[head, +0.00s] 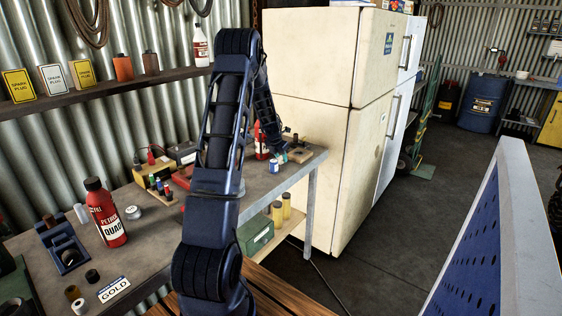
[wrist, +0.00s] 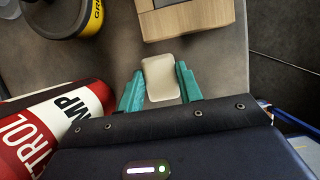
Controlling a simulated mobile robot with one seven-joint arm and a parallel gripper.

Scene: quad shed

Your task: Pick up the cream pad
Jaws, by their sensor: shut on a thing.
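The cream pad (wrist: 161,78) is a small pale block with rounded corners in the middle of the wrist view. My gripper (wrist: 160,88) has its two teal fingers on either side of the pad and is shut on it. Bench surface shows around the pad, and I cannot tell whether the pad is clear of the bench. In the head view my gripper (head: 281,158) is at the far right end of the bench, small and partly hidden by the arm. I cannot make out the pad there.
A wooden block (wrist: 186,18) lies just beyond the pad. A red and white bottle (wrist: 50,125) is close on the left, with a black and yellow tin (wrist: 72,16) behind. The bench (head: 150,240) ends just right of my gripper, near the cream fridge (head: 318,120).

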